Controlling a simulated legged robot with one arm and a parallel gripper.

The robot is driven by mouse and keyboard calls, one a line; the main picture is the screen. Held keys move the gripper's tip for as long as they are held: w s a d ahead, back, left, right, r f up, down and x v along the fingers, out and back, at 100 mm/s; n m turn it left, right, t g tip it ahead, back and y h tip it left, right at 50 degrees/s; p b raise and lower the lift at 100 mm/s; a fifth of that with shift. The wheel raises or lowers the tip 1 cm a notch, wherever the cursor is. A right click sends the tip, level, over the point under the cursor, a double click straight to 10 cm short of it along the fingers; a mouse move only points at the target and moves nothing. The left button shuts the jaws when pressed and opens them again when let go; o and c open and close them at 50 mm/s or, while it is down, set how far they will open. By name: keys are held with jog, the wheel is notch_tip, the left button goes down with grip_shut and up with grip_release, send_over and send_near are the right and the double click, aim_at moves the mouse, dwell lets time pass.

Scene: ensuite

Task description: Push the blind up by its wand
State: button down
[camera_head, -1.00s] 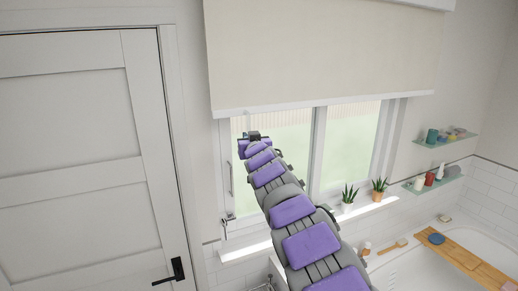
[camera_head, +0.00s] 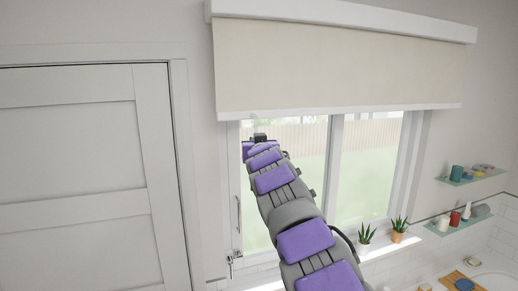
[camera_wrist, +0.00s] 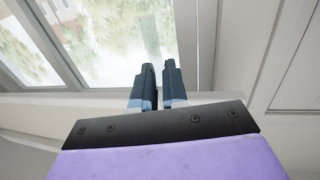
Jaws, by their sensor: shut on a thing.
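The cream roller blind (camera_head: 335,65) hangs over the upper part of the window, with a white rail (camera_head: 340,112) along its lower edge. My gripper (camera_head: 260,136) is just below the left part of that rail, in front of the left pane. In the wrist view my gripper's two dark fingers (camera_wrist: 160,72) stand close together, shut on the wand. The wand itself does not show clearly; the fingers and arm hide it.
A white panelled door (camera_head: 80,180) is at the left. Potted plants (camera_head: 366,235) stand on the sill, right of my arm. Glass shelves (camera_head: 470,178) with bottles are on the right wall. A window handle (camera_head: 238,215) is left of my arm.

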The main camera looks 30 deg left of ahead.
jog(key=shift+w+r, duration=0.15)
jog(key=shift+r, duration=0.4)
jog(key=c, duration=1.5)
grip_release()
jog(key=shift+o, duration=1.1)
jog(key=shift+w+a+f, duration=0.3)
jog(key=shift+w+a, duration=0.05)
jog(key=shift+w, duration=0.2)
jog(key=b+v, duration=0.7)
jog(key=v, duration=0.9)
jog(key=shift+s+a+f+b, duration=0.2)
jog(key=shift+s+f+b, duration=0.1)
jog(key=shift+s, duration=0.1)
